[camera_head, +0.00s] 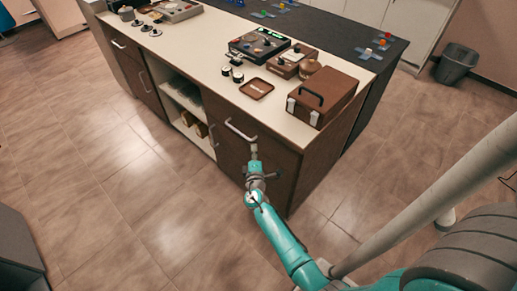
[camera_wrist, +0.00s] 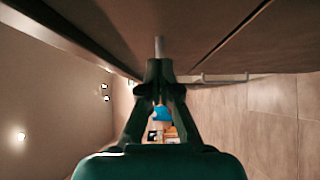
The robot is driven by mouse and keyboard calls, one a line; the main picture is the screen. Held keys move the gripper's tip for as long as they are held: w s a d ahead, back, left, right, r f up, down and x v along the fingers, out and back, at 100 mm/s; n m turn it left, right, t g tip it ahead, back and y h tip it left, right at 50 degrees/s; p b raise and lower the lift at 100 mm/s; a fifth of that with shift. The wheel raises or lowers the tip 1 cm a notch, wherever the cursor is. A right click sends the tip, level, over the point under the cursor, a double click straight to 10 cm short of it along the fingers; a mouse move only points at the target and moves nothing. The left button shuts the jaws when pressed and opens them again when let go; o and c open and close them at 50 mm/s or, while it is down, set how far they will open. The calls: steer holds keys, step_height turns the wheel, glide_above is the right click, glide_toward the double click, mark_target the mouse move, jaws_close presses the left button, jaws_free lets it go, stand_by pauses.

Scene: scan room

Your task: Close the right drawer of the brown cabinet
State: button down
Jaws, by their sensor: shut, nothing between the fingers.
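The brown cabinet (camera_head: 321,160) has a pale top, and its right drawer (camera_head: 268,138) is at the upper right of its front. The drawer's pale bar handle (camera_head: 240,131) shows in the head view. The drawer front looks nearly flush with the cabinet; I cannot tell whether a small gap remains. My gripper (camera_head: 254,149) is in front of the drawer, just below and right of the handle. In the wrist view my gripper (camera_wrist: 159,47) is shut and empty, its tip at or very near a dark brown panel (camera_wrist: 190,30). Contact is unclear.
A brown case (camera_head: 325,98), a small tray (camera_head: 256,88) and several devices stand on the cabinet top. An open shelf (camera_head: 186,97) lies left of the drawer. A dark bin (camera_head: 457,63) stands at the back right. The tiled floor (camera_head: 130,200) in front is clear.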

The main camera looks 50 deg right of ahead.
steer(key=v, duration=1)
steer(key=shift+a, duration=0.2)
steer(key=s+a+f+m+y, duration=0.15)
steer(key=s+a+y, duration=0.25)
steer(key=s+a, duration=0.5)
steer(key=s+a+f+m+y, duration=0.15)
steer(key=s+a+y, duration=0.35)
steer(key=s, duration=0.7)
steer(key=s+a+r+m+t+y, duration=0.1)
steer(key=s+a+r+m+y, duration=0.1)
steer(key=s+r, duration=0.4)
steer(key=s+a+r+m+t+y, duration=0.1)
steer(key=s+a+r+m, duration=0.3)
steer(key=r, duration=1.1)
steer(key=s+a, duration=0.1)
steer(key=s, duration=0.2)
steer(key=shift+s+a+r+y, duration=0.15)
steer(key=shift+s+r+y, duration=0.05)
steer(key=shift+r+y, duration=0.2)
